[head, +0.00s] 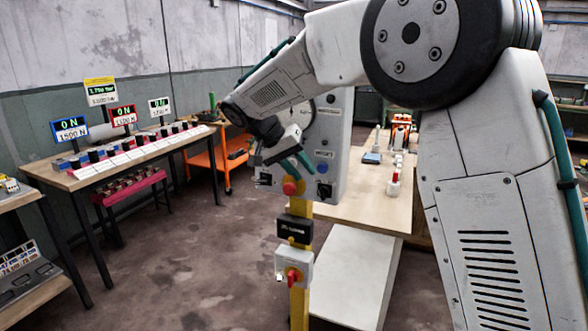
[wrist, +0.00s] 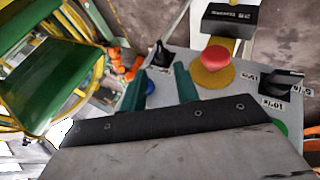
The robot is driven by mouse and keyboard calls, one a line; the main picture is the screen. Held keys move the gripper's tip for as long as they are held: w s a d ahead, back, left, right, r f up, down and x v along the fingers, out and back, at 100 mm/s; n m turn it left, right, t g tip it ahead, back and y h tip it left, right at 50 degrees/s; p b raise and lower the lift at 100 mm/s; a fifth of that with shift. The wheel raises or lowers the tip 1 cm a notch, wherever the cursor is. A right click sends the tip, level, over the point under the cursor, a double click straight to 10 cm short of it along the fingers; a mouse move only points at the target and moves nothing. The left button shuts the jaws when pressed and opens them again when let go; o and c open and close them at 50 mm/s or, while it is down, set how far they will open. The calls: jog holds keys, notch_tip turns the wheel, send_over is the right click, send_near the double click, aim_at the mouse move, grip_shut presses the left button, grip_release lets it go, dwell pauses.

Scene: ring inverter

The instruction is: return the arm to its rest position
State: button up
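My arm reaches across the head view from the right, bent at a large joint, with its forearm pointing down and left. My gripper (head: 303,162) is in front of the grey control panel (head: 335,130), and it shows no object in it. In the wrist view my gripper's two teal fingers (wrist: 160,88) stand apart, with the panel (wrist: 222,98) visible between and beyond them. I cannot tell whether the fingertips touch the panel. A red mushroom button (wrist: 217,60) on a yellow base lies just beyond the fingers, and a black knob (wrist: 163,55) is beside them.
A bench with displays (head: 75,178) stands left, near an orange cart (head: 215,155). The floor (head: 190,255) between is clear.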

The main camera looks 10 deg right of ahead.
jog(key=s+d+f+n+y, duration=0.1)
jog(key=s+d+n+y, duration=0.1)
jog(key=s, duration=1.1)
jog(key=s+d+n+y, duration=0.2)
jog(key=s+d+y, duration=0.1)
jog(key=s, duration=1)
jog(key=s+d+f+n+t+y, duration=0.1)
jog(key=s+d, duration=0.3)
jog(key=s, duration=0.9)
jog(key=shift+d+f+n+y, duration=0.35)
jog(key=shift+n+y, duration=0.05)
jog(key=shift+y, duration=0.4)
jog(key=shift+s, duration=0.1)
